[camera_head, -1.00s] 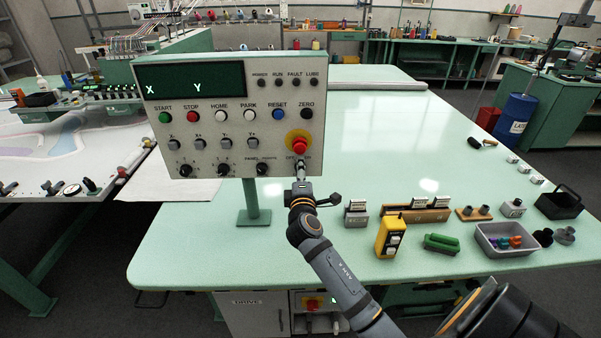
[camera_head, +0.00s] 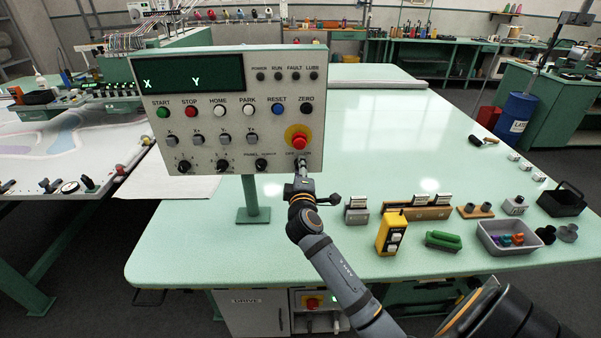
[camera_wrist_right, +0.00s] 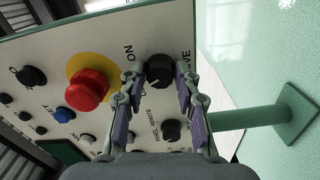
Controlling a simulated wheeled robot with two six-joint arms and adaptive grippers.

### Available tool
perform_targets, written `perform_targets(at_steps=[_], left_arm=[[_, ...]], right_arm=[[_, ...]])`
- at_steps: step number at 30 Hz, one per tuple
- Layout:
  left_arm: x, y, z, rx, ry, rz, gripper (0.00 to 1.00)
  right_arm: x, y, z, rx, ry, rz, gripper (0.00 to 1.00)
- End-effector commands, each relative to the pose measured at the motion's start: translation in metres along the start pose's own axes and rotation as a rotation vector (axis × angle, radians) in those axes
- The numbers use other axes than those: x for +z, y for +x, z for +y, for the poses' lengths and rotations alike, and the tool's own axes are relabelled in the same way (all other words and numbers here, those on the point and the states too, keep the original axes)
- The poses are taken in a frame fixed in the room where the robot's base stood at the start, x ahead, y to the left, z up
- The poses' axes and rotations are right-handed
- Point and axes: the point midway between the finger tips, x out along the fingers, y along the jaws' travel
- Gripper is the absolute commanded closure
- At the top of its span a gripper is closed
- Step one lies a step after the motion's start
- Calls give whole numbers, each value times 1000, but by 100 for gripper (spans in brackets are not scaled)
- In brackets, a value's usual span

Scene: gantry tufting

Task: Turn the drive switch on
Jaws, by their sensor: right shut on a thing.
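The drive switch (camera_wrist_right: 158,70) is a round black knob on the grey control panel (camera_head: 230,150), beside the DRIVE and ON lettering. It sits at the panel's lower right, below the red emergency button (camera_head: 299,142) on its yellow ring. My right gripper (camera_wrist_right: 160,82) is shut on the drive switch, with one finger on each side of it. In the head view my right gripper (camera_head: 301,164) covers most of the knob. I cannot tell which way the knob points. My left gripper is not in view.
Close by in the wrist view are the red button (camera_wrist_right: 87,90) and another black knob (camera_wrist_right: 170,129). The panel stands on a green post (camera_head: 250,195). A yellow pendant (camera_head: 391,232), a green block (camera_head: 443,240) and a grey tray (camera_head: 483,239) lie on the table.

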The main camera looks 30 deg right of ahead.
Motion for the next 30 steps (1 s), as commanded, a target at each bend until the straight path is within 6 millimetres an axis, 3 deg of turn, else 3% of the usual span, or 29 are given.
perform_targets(at_steps=[15,30], left_arm=[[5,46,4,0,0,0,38],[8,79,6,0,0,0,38]], right_arm=[[1,0,-5,0,484,0,100],[1,0,-4,0,892,-1,100]])
